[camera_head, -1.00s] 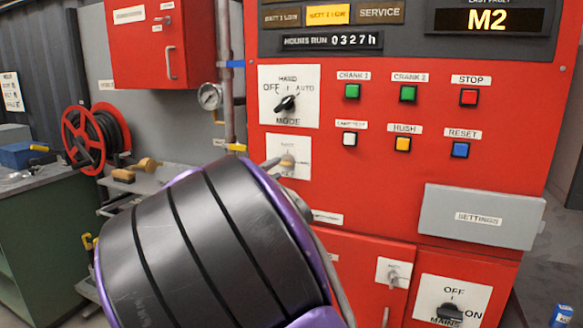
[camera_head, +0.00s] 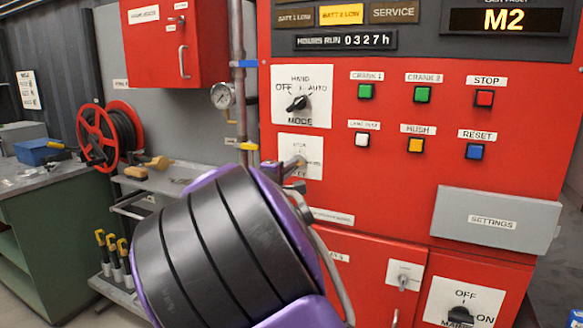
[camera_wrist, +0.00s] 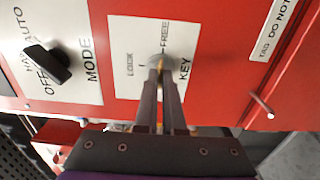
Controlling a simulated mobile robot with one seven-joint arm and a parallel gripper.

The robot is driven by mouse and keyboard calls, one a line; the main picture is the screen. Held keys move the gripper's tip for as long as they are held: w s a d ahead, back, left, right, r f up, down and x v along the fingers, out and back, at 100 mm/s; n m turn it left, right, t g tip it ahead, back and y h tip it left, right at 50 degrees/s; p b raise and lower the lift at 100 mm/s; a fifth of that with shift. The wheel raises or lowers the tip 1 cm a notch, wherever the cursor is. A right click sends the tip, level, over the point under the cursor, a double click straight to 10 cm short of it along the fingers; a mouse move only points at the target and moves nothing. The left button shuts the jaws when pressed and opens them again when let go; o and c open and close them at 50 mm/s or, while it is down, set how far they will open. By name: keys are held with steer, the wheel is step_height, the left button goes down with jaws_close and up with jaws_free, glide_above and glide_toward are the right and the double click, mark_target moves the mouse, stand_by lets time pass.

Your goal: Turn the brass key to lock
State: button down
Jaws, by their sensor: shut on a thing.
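The key switch plate (camera_wrist: 126,58) is white with the labels LOCK, FREE and KEY, and it also shows in the head view (camera_head: 313,146). In the wrist view a round grey lock (camera_wrist: 163,61) sits on it, with the brass key (camera_wrist: 160,88) visible as a thin strip between my fingers. My gripper (camera_wrist: 160,75) is shut on the key, with its fingertips right at the lock. In the head view my dark wrist hides much of the gripper. Which label the key points to is hard to tell because the fingers cover it.
The mode knob (camera_head: 298,103) is just above the key plate. Buttons, including a white one (camera_head: 362,139), lie to the right. A grey settings box (camera_head: 494,219) juts out lower right. A vertical pipe with a gauge (camera_head: 222,95) stands left of the red panel.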

steer(key=shift+n, duration=0.3)
steer(key=shift+r+n+p, duration=0.1)
steer(key=shift+n+p, duration=4.45)
steer(key=shift+n, duration=4.05)
steer(key=c, duration=1)
jaws_free()
steer(key=shift+s, duration=0.1)
